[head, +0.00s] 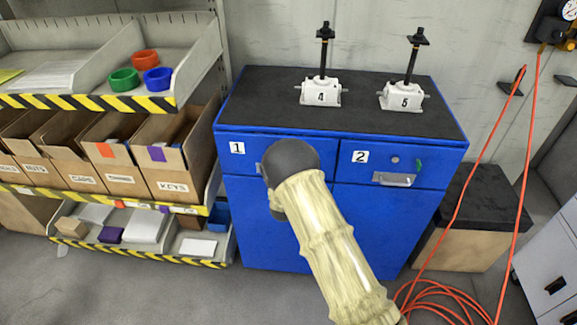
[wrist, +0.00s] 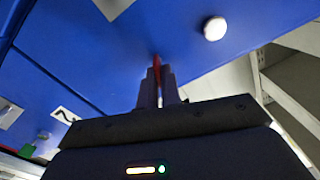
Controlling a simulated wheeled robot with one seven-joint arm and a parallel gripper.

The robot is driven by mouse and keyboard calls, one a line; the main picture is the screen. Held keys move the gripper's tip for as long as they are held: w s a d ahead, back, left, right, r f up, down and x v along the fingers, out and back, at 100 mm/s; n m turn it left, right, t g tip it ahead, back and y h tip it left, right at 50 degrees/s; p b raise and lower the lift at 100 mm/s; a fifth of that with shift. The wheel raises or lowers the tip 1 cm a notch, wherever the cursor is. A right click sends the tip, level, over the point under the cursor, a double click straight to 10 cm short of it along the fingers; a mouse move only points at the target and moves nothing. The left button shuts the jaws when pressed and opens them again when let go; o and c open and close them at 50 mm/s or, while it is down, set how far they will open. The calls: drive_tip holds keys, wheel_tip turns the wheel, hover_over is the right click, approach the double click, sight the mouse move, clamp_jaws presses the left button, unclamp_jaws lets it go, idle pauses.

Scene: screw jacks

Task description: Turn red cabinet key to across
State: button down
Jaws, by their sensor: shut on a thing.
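The red cabinet key (wrist: 156,62) shows as a thin red piece between the fingertips of my gripper (wrist: 158,82) in the wrist view. The fingers are shut on it, right at the blue front of drawer 1 (wrist: 100,60). The fingers cover most of the key, and I cannot tell its turn angle. A round pale knob (wrist: 214,28) sits on the same front, apart from the fingers. In the head view my wrist and arm cover the key and most of drawer 1 of the blue cabinet (head: 320,230); its label 1 (head: 237,148) shows.
Drawer 2 (head: 440,170) has a green key (head: 418,165) and a metal handle (head: 394,180). Two screw jacks, marked 4 (head: 320,94) and 5 (head: 402,97), stand on the cabinet top. A shelf with boxes (head: 170,160) is at left; a red hose (head: 440,300) lies at right.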

drive_tip(key=m+b, duration=0.4)
drive_tip(key=b, duration=0.3)
drive_tip(key=m+b, duration=0.5)
drive_tip(key=b, duration=0.2)
drive_tip(key=m+b, duration=0.4)
drive_tip(key=b, duration=0.3)
drive_tip(key=shift+d+f+m, duration=0.3)
drive_tip(key=shift+f+m, duration=0.05)
drive_tip(key=shift+m, duration=0.05)
drive_tip(key=c, duration=1.6)
unclamp_jaws()
drive_tip(key=shift+s, duration=0.1)
drive_tip(key=s+b, duration=0.1)
drive_tip(key=s, duration=1.6)
drive_tip(key=shift+a, duration=0.35)
